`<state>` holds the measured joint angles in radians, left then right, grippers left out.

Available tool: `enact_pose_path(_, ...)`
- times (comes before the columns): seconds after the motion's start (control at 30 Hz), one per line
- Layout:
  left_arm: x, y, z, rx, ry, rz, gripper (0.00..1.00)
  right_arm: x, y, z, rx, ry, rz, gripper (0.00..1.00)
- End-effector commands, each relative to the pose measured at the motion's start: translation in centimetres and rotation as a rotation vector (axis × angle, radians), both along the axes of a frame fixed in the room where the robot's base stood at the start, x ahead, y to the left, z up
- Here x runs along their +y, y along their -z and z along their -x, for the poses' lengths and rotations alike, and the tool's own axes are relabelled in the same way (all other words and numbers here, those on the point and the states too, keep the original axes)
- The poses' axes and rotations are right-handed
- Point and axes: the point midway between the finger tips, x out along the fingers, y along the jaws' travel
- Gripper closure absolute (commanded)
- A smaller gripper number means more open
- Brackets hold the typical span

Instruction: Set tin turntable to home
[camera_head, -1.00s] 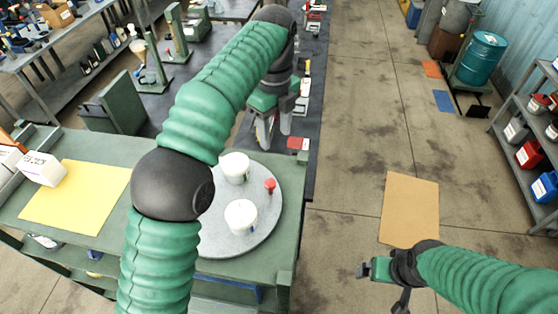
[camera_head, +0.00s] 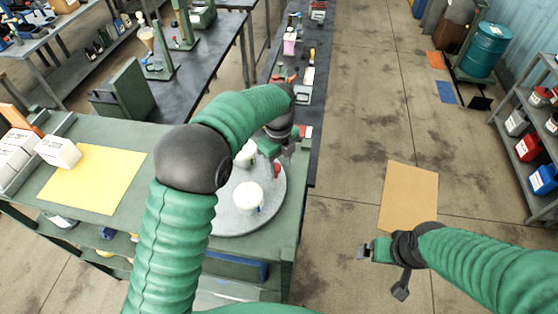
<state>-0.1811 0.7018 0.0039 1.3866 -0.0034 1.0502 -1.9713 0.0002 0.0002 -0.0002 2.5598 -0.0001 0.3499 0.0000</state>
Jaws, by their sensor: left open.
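The tin turntable is a round grey disc (camera_head: 270,204) on the green bench. A white tin (camera_head: 248,196) stands on its front part. A second white tin (camera_head: 246,154) stands further back, partly covered by my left arm. A small red piece (camera_head: 278,171) shows at the disc's right edge, close to my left gripper. My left gripper (camera_head: 281,160) is open and points down over the back right of the disc. I cannot tell whether it touches the red piece. My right gripper (camera_head: 382,270) hangs over the floor, away from the bench; its jaw opening is unclear.
A yellow mat (camera_head: 92,180) lies on the bench left of the disc, beside a white box (camera_head: 58,151). A dark long table (camera_head: 293,50) with several items runs behind. A tan floor mat (camera_head: 409,195) and open floor lie right. A shelf (camera_head: 541,140) stands far right.

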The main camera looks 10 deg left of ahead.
Motion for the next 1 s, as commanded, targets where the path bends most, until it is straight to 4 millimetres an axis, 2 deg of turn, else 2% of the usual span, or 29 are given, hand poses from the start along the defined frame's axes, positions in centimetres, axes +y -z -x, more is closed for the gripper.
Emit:
enact_pose_path(0.13, 0.22, 0.14, -0.19, 0.002, 0.000, 0.001, 0.49, 0.01, 0.06, 0.02, 0.000, 0.000, 0.000, 0.03)
enact_pose_path(0.53, 0.10, 0.18, -0.21, 0.004, -0.001, -0.001, 1.00, 0.02, 0.06, 0.01, 0.000, 0.000, 0.000, 0.03)
enact_pose_path(1.0, -0.05, 0.10, -0.19, 0.003, 0.000, 0.001, 1.00, 0.01, 0.05, 0.01, 0.000, 0.000, 0.000, 0.03)
